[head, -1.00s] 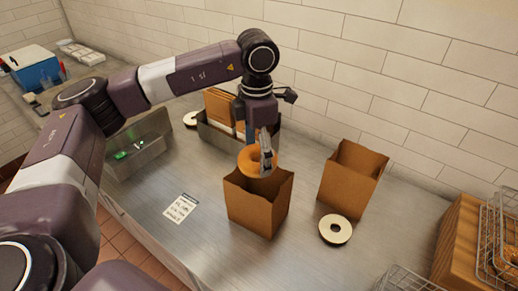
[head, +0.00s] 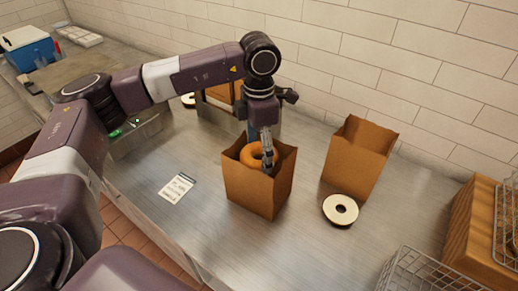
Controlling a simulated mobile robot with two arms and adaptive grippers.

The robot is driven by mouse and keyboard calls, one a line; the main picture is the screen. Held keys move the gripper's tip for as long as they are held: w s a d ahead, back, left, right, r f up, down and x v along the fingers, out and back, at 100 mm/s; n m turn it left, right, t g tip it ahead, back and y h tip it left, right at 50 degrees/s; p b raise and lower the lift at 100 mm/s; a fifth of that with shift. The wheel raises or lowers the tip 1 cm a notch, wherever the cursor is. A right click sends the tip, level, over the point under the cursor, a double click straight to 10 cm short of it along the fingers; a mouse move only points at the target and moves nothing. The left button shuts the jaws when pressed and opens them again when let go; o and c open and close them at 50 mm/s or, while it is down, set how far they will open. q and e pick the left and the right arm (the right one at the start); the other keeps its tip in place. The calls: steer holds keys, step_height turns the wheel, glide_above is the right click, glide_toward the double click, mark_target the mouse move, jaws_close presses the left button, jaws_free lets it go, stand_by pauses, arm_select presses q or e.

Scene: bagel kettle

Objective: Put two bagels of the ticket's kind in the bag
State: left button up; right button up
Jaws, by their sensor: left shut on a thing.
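My left gripper (head: 268,158) points down into the mouth of the nearer open brown paper bag (head: 257,192) and is shut on an orange-brown bagel (head: 252,153). The bagel is partly below the bag's rim, and its lower part is hidden by the bag's front wall. The bag stands upright on the steel counter. The ticket (head: 177,188), a white slip with dark writing too small to read, lies flat to the left of the bag. A second open brown bag (head: 358,157) stands to the right. My right gripper is not in view.
A pale ring-shaped disc (head: 340,209) lies in front of the second bag. Wire baskets (head: 425,272) and a wooden crate (head: 470,232) stand at the right. A metal holder behind my gripper carries brown bags.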

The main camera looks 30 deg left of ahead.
arm_select(q)
step_height(320, 180, down, 6)
steer(key=b, duration=0.4)
steer(key=shift+r, duration=0.1)
stand_by(0.5)
steer(key=o, duration=1.2)
steer(key=shift+r, duration=0.15)
steer(key=shift+r+p, duration=1.25)
steer(key=shift+r, duration=1.15)
